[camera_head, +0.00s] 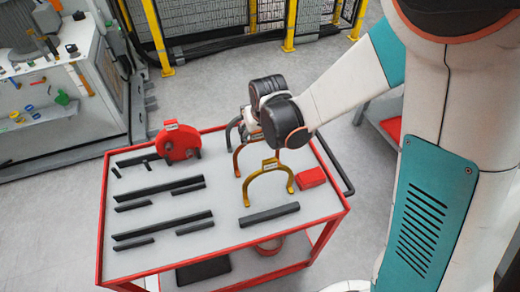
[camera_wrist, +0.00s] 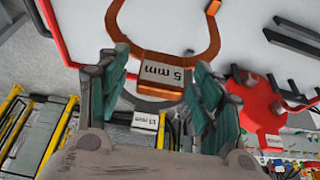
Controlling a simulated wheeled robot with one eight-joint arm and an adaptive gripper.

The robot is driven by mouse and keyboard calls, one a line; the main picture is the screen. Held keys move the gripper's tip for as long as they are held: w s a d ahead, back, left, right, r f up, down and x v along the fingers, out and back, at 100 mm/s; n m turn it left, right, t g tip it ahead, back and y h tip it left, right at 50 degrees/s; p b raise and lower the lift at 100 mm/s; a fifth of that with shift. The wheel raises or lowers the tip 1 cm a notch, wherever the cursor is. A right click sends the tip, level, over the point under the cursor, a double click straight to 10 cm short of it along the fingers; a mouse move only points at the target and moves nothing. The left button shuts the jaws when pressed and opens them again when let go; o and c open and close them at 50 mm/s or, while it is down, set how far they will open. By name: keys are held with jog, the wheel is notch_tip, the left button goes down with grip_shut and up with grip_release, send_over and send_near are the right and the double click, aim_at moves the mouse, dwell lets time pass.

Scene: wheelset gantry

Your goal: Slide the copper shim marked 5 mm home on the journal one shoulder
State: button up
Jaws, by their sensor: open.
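The copper shim (camera_wrist: 122,19), an arch with a tab marked "5 mm" (camera_wrist: 165,75), fills the upper middle of the wrist view. My gripper (camera_wrist: 158,77) is open, one teal finger on each side of the tab. I cannot tell whether either finger touches it. In the head view the copper shim (camera_head: 236,160) stands on the red-rimmed cart (camera_head: 150,263), partly hidden by my arm, with my gripper (camera_head: 246,118) above it. Journal one's shoulder cannot be made out.
A gold arch (camera_head: 267,180) stands in front of the copper one and a grey arch (camera_head: 229,134) behind it. A red round device (camera_head: 180,143), a red block (camera_head: 311,177) and several black bars (camera_head: 173,193) share the cart. Yellow fencing (camera_head: 288,25) stands behind.

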jog(key=c, duration=1.2)
jog(key=shift+r, duration=0.15)
jog(key=shift+r+p, duration=2.8)
jog(key=shift+r, duration=1.35)
